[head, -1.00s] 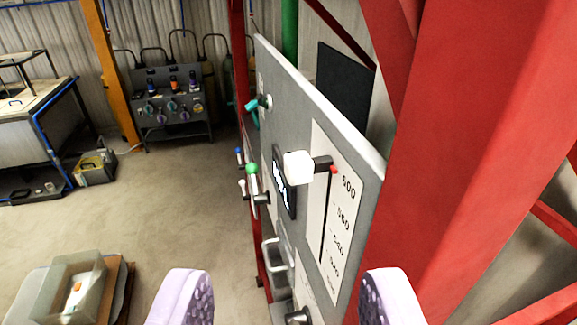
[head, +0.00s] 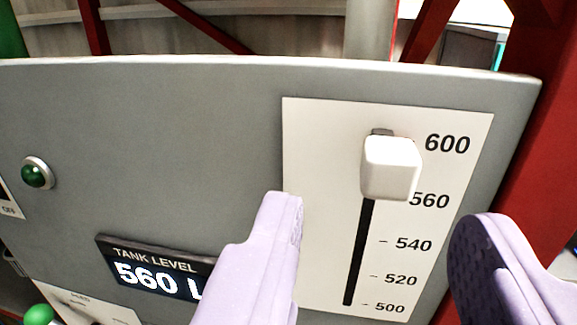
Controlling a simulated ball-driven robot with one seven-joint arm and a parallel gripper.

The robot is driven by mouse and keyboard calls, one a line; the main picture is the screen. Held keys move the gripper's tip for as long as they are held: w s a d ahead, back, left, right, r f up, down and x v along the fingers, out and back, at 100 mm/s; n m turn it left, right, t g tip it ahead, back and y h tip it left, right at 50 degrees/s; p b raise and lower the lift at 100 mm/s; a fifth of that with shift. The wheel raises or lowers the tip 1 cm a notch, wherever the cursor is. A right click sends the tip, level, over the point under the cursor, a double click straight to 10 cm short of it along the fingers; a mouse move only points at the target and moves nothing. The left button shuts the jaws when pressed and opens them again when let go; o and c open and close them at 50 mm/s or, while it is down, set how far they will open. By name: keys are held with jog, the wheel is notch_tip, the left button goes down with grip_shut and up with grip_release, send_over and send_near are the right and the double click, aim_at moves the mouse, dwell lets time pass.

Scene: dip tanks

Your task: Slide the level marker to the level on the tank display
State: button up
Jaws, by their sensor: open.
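The level marker is a white block-shaped knob (head: 390,168) near the top of a dark vertical slot (head: 360,250) on a white scale plate (head: 320,140). The scale reads 600 at the top down to 500. The knob stands out from the panel and hides the scale between 600 and 560, so its exact level cannot be told. The tank display (head: 160,270) reads 560 L, its right end hidden by my left finger. My gripper (head: 385,212) is open, with one pale finger on either side of the slot. Its fingertips show below the knob, apart from it.
The grey panel (head: 180,140) fills most of the view. A green lamp (head: 37,173) sits at its left, and a green knob (head: 38,315) shows at the bottom left. A red post (head: 545,170) stands at the right edge.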

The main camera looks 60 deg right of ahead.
aim_at(392, 174)
jog(key=shift+d, duration=0.45)
jog(key=p+x, duration=0.1)
jog(key=x, duration=0.5)
jog(key=shift+s+d+r+p, duration=0.1)
jog(key=shift+d+p, duration=0.2)
jog(key=shift+d, duration=0.1)
jog(key=shift+s, duration=0.15)
jog(key=shift+c, duration=0.2)
jog(key=c, duration=0.4)
grip_shut()
